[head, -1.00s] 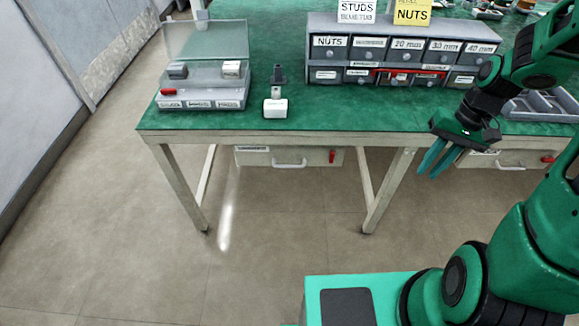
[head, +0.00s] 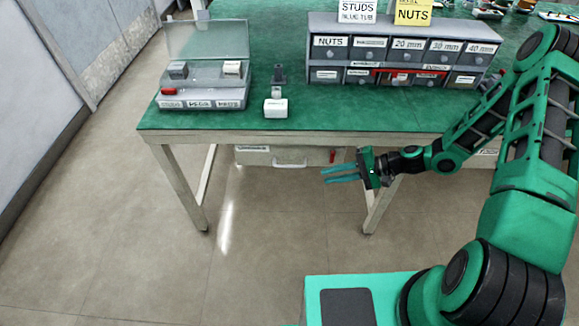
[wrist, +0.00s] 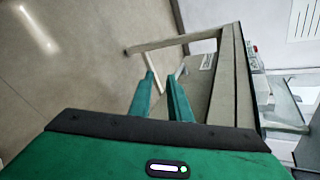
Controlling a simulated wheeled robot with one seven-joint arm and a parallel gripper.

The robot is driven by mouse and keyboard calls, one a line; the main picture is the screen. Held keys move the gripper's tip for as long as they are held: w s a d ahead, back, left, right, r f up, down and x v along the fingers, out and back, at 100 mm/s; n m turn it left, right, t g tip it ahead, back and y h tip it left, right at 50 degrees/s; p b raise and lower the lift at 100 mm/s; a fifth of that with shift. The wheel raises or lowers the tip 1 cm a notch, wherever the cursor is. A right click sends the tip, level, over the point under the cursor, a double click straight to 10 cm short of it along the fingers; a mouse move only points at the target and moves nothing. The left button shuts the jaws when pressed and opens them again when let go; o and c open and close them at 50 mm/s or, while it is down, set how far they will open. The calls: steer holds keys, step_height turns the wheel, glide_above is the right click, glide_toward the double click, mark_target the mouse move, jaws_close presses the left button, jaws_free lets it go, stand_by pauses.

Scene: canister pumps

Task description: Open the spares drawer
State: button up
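Two drawers hang under the green-topped bench. The left drawer (head: 312,157) has a pale front, a label at its left, a white bar handle (head: 290,163) and a red tag at its right; it looks shut. Its label is too small to read, so I cannot tell whether it is the spares drawer. It also appears in the wrist view (wrist: 198,88). The right drawer (head: 487,151) is mostly hidden behind my arm. My gripper (head: 324,174) is open and empty, below and right of the left drawer's handle, fingers pointing left. In the wrist view its fingers (wrist: 161,75) are apart.
The bench (head: 215,136) has a front leg (head: 380,205) close behind my gripper. On top stand a nuts drawer cabinet (head: 400,60), a grey parts case (head: 200,103) with a raised clear lid, and a small white-based device (head: 276,107). The floor in front is open.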

mark_target(290, 166)
steer(key=w+a+f+m+t, duration=0.1)
steer(key=w+a, duration=0.1)
steer(key=a, duration=0.2)
steer(key=w+a+f+m+t+y, duration=0.1)
steer(key=w+a, duration=0.1)
steer(key=a, duration=0.3)
steer(key=w+a+f+m+t+y, duration=0.1)
steer(key=w+a+f, duration=0.1)
steer(key=w+a, duration=0.1)
steer(key=shift+w+a+m+t, duration=0.1)
steer(key=shift+a+m+t, duration=0.25)
steer(key=shift+a, duration=0.55)
jaws_close()
